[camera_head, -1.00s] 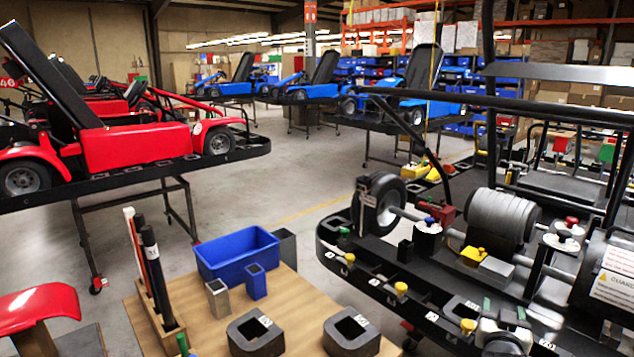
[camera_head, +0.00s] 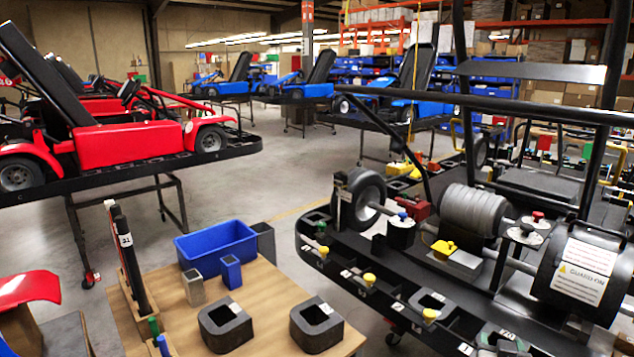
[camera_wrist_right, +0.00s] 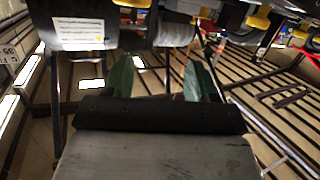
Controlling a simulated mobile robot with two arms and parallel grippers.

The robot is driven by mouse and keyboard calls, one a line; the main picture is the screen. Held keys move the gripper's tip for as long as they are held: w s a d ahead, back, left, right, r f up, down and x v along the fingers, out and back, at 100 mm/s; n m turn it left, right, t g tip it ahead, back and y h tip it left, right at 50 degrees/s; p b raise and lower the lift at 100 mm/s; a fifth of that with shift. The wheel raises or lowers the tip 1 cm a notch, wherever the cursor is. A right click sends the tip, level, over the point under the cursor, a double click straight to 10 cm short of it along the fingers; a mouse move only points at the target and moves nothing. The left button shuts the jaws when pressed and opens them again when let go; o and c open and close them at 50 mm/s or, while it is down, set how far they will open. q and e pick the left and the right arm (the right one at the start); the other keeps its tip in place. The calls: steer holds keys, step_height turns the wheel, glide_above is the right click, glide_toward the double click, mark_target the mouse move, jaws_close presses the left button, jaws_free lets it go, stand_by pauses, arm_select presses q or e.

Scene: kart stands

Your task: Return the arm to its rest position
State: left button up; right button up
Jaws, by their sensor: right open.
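My left gripper is not in view.
The black kart stand (camera_head: 330,265) with its wheel (camera_head: 362,197) and rear axle fills the right. A wooden table (camera_head: 265,300) at the front holds a blue bin (camera_head: 215,250) and dark blocks. A red kart (camera_head: 130,140) stands left. Open floor (camera_head: 270,180) lies between.

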steer(key=s+a+f+n+g+y, duration=0.25)
steer(key=s+a, duration=0.25)
steer(key=s, duration=0.6)
steer(key=s+a+f+n+g+y, duration=0.2)
steer(key=s+a+f+g, duration=0.3)
steer(key=s, duration=0.5)
steer(key=s+a+f+n+g+y, duration=0.25)
steer(key=s+a, duration=0.35)
steer(key=s, duration=0.5)
step_height(320, 180, down, 28)
steer(key=s+g+b, duration=0.1)
steer(key=g+b, duration=0.1)
steer(key=b, duration=0.1)
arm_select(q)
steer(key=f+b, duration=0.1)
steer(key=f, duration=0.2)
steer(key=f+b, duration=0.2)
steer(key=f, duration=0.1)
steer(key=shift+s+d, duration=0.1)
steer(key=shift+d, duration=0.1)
arm_select(e)
steer(key=s+d+f+g, duration=0.1)
steer(key=s+d+f, duration=0.1)
steer(key=s+f, duration=1.4)
step_height(320, 180, down, 3)
steer(key=shift+s+d+f, duration=0.15)
steer(key=shift+s+d, duration=0.15)
